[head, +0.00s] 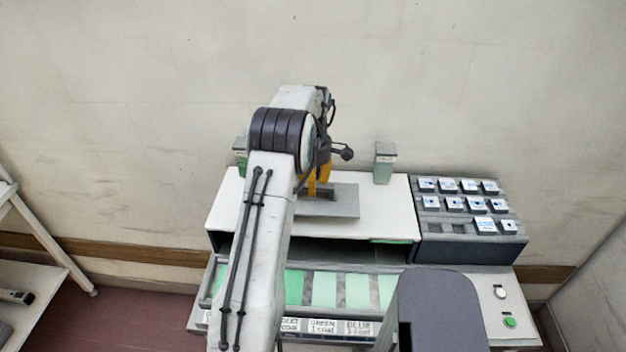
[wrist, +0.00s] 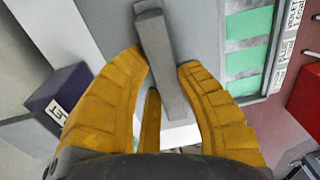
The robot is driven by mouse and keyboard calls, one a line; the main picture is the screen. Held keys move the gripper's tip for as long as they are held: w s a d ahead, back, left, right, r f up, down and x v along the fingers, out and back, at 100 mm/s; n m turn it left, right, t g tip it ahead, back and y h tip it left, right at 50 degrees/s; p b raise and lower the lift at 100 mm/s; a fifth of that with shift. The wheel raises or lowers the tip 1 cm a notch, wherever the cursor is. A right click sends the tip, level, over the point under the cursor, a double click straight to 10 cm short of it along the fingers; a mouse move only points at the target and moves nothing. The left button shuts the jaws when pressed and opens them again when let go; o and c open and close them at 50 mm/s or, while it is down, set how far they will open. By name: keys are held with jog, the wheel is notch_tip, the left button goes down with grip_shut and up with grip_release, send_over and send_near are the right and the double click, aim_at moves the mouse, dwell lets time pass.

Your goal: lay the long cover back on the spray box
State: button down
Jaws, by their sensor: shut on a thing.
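My gripper (head: 318,186) has yellow fingers, and they are closed about the grey bar handle of the long cover (head: 342,208). In the wrist view the handle (wrist: 161,55) runs between the fingertips (wrist: 162,68). The cover is a flat grey plate, and its left part is hidden behind my arm. It appears over the white top of the spray box (head: 383,221). I cannot tell whether it touches that top. A dark opening shows along the box's front.
Two small grey-green posts stand at the back; the right one (head: 385,163) is clear of my arm. A button panel (head: 465,205) adjoins on the right. Green strips (head: 324,289) and coat labels lie in front. A wall is behind; a shelf (head: 22,290) stands left.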

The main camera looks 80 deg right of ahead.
aim_at(313, 198)
jog(key=shift+f+b, duration=0.65)
jog(key=shift+f, duration=1.5)
jog(key=shift+f, duration=0.3)
jog(key=c, duration=0.9)
grip_release()
jog(key=shift+r, duration=0.1)
jog(key=r, duration=1.1)
jog(key=shift+d+r, duration=0.25)
jog(key=shift+r, duration=0.15)
